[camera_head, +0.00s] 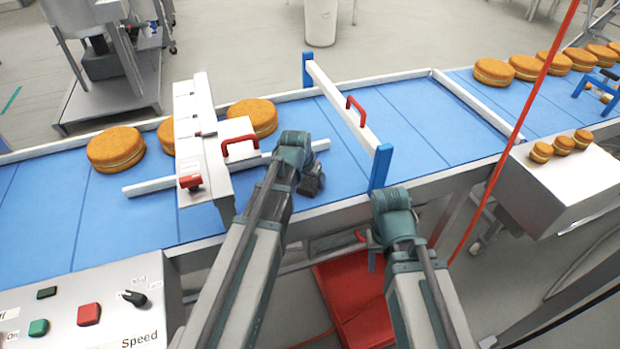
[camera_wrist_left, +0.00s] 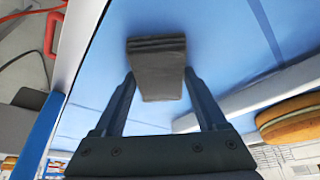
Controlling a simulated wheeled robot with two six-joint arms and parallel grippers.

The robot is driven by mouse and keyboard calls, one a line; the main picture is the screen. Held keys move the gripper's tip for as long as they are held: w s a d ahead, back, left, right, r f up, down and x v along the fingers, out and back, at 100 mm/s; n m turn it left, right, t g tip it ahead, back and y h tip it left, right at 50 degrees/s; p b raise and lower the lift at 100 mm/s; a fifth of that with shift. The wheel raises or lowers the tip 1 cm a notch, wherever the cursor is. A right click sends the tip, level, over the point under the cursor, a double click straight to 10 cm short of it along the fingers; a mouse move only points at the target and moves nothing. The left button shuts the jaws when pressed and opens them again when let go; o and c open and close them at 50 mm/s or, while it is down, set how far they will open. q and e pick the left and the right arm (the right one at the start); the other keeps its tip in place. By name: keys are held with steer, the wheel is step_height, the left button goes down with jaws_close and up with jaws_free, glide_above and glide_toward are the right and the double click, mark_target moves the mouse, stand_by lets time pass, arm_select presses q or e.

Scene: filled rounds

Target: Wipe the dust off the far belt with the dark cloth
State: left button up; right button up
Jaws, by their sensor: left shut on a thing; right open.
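My left gripper (camera_head: 305,172) is over the blue belt (camera_head: 345,170), to the left of the white gate bar. It is shut on the dark cloth (camera_head: 314,183), which shows as a small dark grey folded piece. In the left wrist view the cloth (camera_wrist_left: 158,65) sits between the two fingers, with blue belt surface behind it. Whether the cloth touches the belt is unclear. I cannot make out any dust on the belt. My right gripper (camera_head: 392,208) is open at the belt's near edge, by the blue post; its fingers are mostly hidden.
A white gate bar (camera_head: 340,105) with a red handle crosses the belt between blue posts. A white machine (camera_head: 205,140) spans the belt at left, with orange filled rounds (camera_head: 116,149) nearby. A control panel (camera_head: 85,315) is at lower left. A red cord (camera_head: 515,130) runs at right.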

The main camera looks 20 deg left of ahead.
arm_select(q)
steer(key=shift+r, duration=0.1)
step_height(320, 180, up, 6)
steer(key=p, duration=0.6)
step_height(320, 180, up, 3)
steer(key=p, duration=0.3)
stand_by(0.6)
